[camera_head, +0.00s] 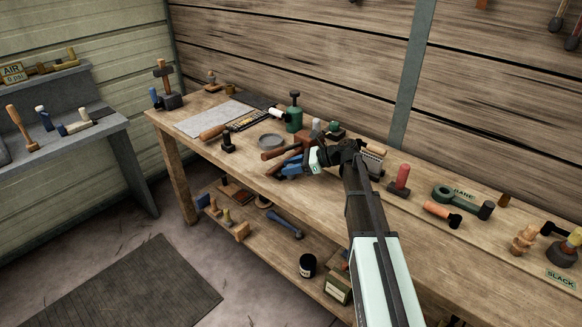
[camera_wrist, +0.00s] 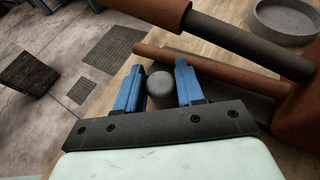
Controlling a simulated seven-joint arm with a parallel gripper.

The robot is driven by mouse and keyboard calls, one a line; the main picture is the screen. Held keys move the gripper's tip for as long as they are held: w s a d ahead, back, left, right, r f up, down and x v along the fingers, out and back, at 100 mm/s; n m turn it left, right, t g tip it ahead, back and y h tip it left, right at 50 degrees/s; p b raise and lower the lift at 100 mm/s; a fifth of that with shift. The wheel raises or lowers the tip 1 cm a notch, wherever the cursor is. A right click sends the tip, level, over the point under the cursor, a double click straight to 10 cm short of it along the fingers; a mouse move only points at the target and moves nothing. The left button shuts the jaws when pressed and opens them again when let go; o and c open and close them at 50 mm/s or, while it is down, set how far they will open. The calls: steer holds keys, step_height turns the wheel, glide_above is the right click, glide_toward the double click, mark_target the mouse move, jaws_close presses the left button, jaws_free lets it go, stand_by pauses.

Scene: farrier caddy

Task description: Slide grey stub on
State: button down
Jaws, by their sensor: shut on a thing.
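A grey stub (camera_wrist: 160,85), dark and rounded at its end, sits between the two blue fingers of my gripper (camera_wrist: 158,68) in the wrist view. My gripper is shut on it. In the head view the gripper (camera_head: 290,166) is over the front part of the bench; the stub cannot be made out there. Just past the fingertips in the wrist view runs a reddish-brown rod (camera_wrist: 205,68), leading toward a reddish-brown block (camera_wrist: 299,112) at the right. I cannot tell whether the stub touches the rod.
A dark bar with a brown sleeve (camera_wrist: 245,45) crosses above the rod in the wrist view. A grey round dish (camera_head: 271,141) and a green bottle (camera_head: 294,114) stand behind the gripper. A red-handled tool (camera_head: 401,180) is to the right. The bench's front edge is close.

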steer(key=shift+s+a, duration=1.6)
steer(key=shift+s, duration=0.1)
steer(key=c, duration=0.8)
jaws_free()
steer(key=shift+w+d, duration=0.1)
steer(key=v, duration=1.3)
steer(key=shift+d+r, duration=0.15)
steer(key=shift+d, duration=0.1)
